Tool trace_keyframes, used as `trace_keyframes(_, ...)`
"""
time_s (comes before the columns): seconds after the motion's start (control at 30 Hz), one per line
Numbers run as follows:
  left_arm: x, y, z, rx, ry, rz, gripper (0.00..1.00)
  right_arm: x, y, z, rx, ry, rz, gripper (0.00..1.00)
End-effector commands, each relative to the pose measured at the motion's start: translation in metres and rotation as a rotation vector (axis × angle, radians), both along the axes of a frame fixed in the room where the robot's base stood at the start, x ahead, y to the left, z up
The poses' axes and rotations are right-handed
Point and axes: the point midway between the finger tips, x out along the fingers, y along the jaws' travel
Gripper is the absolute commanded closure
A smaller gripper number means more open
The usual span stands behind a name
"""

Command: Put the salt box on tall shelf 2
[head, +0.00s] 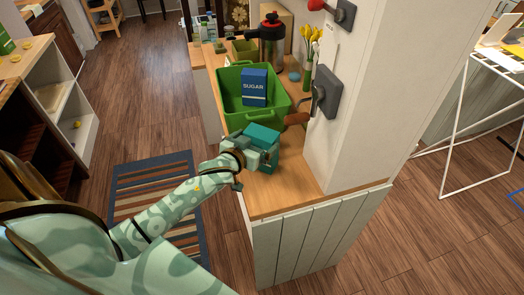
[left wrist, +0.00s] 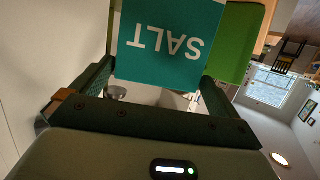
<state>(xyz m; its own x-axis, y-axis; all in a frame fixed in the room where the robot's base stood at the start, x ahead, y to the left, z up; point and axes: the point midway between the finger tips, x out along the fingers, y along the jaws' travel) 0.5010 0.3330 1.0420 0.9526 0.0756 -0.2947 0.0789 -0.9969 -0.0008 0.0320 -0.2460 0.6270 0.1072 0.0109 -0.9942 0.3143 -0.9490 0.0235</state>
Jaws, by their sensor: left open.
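The teal salt box (head: 262,134) stands on the wooden counter (head: 270,192), just in front of the green bin. The fingers are open; whether either one touches the box I cannot tell. I cannot tell which furniture is tall shelf 2. My right gripper is not in view.
The green bin (head: 235,112) holds a blue sugar box (head: 254,87). A white pillar (head: 365,100) with wall-mounted handles rises right of the counter. A red-topped flask (head: 271,45) stands farther back. A white-sided shelf unit (head: 80,125) stands at left. A striped rug (head: 150,180) lies on the floor.

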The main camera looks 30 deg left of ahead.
Motion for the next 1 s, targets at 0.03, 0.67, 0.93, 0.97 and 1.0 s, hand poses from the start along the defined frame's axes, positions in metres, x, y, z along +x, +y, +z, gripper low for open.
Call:
trace_keyframes(0.03,0.003,0.0,-0.001,0.001,0.0,0.0,0.0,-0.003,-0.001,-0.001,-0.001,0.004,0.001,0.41)
trace_keyframes(0.67,0.054,0.001,-0.015,0.001,0.001,-0.001,0.0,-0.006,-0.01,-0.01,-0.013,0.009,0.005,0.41)
trace_keyframes(0.93,0.055,0.001,-0.014,0.001,-0.002,-0.002,0.6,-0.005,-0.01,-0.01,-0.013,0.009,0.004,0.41)
trace_keyframes(0.97,0.055,0.001,-0.014,0.0,-0.001,-0.002,0.67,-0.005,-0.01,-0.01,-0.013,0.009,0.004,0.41)
trace_keyframes(1.0,0.055,0.001,-0.014,0.0,-0.001,-0.002,0.67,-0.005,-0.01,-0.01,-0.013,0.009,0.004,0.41)
